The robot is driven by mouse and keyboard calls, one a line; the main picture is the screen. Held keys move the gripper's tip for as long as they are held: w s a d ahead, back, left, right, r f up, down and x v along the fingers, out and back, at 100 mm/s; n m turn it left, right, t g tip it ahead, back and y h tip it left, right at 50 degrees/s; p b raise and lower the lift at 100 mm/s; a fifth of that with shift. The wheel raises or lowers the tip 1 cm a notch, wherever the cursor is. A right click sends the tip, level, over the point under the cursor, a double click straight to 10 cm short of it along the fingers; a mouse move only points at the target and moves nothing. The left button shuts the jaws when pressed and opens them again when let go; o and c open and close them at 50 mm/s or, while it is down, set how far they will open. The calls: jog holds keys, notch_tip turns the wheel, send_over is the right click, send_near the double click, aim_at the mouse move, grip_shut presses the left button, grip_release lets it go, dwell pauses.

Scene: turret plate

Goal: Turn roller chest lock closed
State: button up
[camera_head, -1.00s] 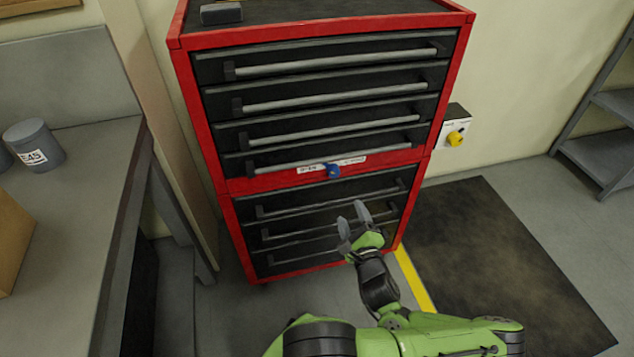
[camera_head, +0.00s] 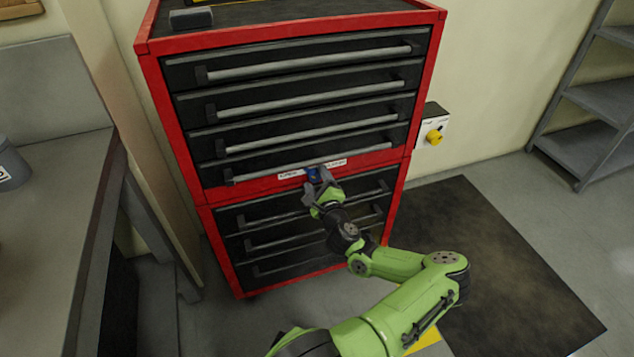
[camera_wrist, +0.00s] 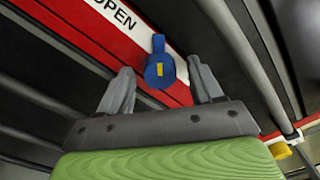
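The red roller chest (camera_head: 150,90) with black drawers stands against the wall. Its blue lock knob (camera_head: 313,175) sits on the red band between the upper and lower drawers. In the wrist view the blue knob (camera_wrist: 159,66) has a yellow mark, and a white label reading "OPEN" (camera_wrist: 112,14) is to its upper left. My gripper (camera_head: 318,184) is at the lock in the head view. In the wrist view my gripper (camera_wrist: 161,84) is open, with one grey finger on each side of the knob and gaps showing between fingers and knob.
Drawer handles (camera_head: 310,135) run across the chest just above and below the lock. A yellow knob on a wall box (camera_head: 434,137) is right of the chest. A grey workbench (camera_head: 60,200) is at left. A dark mat (camera_head: 490,260) covers the floor at right.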

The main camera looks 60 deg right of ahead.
jog(key=c, duration=1)
jog(key=shift+c, duration=0.2)
jog(key=shift+p, duration=0.35)
jog(key=m+p, duration=0.3)
jog(key=p, duration=0.1)
jog(key=shift+r+m, duration=0.2)
jog(key=shift+m, duration=0.2)
jog(key=m+p, duration=0.3)
jog(key=m, duration=0.1)
jog(key=shift+m, duration=0.3)
jog(key=m+p, duration=0.1)
jog(key=m, duration=0.3)
jog(key=shift+s+f, duration=0.1)
jog(key=shift+d+f+m+p, duration=0.1)
jog(key=shift+m+p, duration=0.4)
jog(key=shift+m, duration=2.2)
